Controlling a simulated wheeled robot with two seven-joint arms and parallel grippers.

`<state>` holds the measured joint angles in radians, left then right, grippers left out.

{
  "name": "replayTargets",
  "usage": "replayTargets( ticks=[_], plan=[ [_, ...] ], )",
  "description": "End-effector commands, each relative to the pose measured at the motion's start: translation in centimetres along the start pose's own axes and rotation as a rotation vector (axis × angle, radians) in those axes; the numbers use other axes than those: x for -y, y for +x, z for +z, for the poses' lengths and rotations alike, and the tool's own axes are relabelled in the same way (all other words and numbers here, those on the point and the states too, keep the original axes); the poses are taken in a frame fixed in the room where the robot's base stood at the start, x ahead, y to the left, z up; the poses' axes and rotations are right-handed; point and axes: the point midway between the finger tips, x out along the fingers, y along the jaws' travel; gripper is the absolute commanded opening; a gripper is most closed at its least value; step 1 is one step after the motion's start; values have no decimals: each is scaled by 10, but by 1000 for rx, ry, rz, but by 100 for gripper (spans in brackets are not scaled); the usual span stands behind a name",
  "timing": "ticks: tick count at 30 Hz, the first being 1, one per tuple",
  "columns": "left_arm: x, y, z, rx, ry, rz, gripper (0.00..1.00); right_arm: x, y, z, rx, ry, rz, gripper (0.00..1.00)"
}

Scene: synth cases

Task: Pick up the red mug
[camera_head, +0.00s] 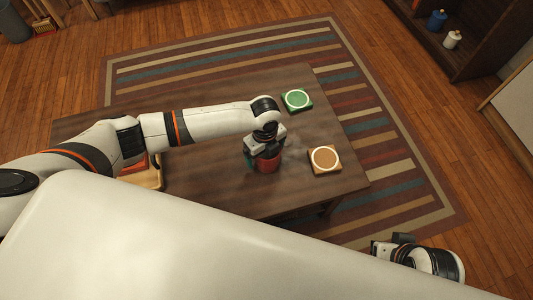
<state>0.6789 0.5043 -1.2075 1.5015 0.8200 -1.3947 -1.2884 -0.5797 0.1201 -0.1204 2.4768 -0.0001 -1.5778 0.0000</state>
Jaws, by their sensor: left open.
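The red mug (267,165) stands on the brown table (215,190), right of centre in the view. My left gripper (264,153) is open and points down right over the red mug, hiding its upper part. I cannot tell whether the fingers touch the mug. My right gripper (383,249) is at the lower right, off the table and far from the mug; its fingers do not show clearly.
A teal object (249,162) sits just left of the red mug, partly hidden. A wooden tray (151,181) with something red is partly behind my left arm.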

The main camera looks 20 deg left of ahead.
Motion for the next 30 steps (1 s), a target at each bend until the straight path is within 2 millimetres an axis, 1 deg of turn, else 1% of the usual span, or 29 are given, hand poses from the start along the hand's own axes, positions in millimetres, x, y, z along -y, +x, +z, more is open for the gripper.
replayTargets(
  ticks=[7, 14, 15, 17, 18, 26, 30],
  plan=[
    [0, 1, 0, 0, 0, 0, 94, 0, -1, 0, 0, 0, 0, 36],
    [0, 0, 0, 0, 0, 0, 57, 0, -1, 0, 0, 0, 0, 36],
    [0, 0, 0, 0, 0, 0, 50, 0, -1, 0, 0, 0, -1, 36],
    [0, 0, 0, 0, 0, 0, 40, 0, -1, 0, 0, 0, -1, 36],
    [-1, 0, 0, 0, 0, 1, 38, 0, -1, 0, 0, 0, -1, 36],
    [-1, -2, 0, 0, 0, 2, 38, 0, -2, 0, 1, 0, 0, 36],
    [-1, -10, 0, 0, -1, 2, 38, 0, 0, 2, 4, 0, 0, 36]
  ],
)
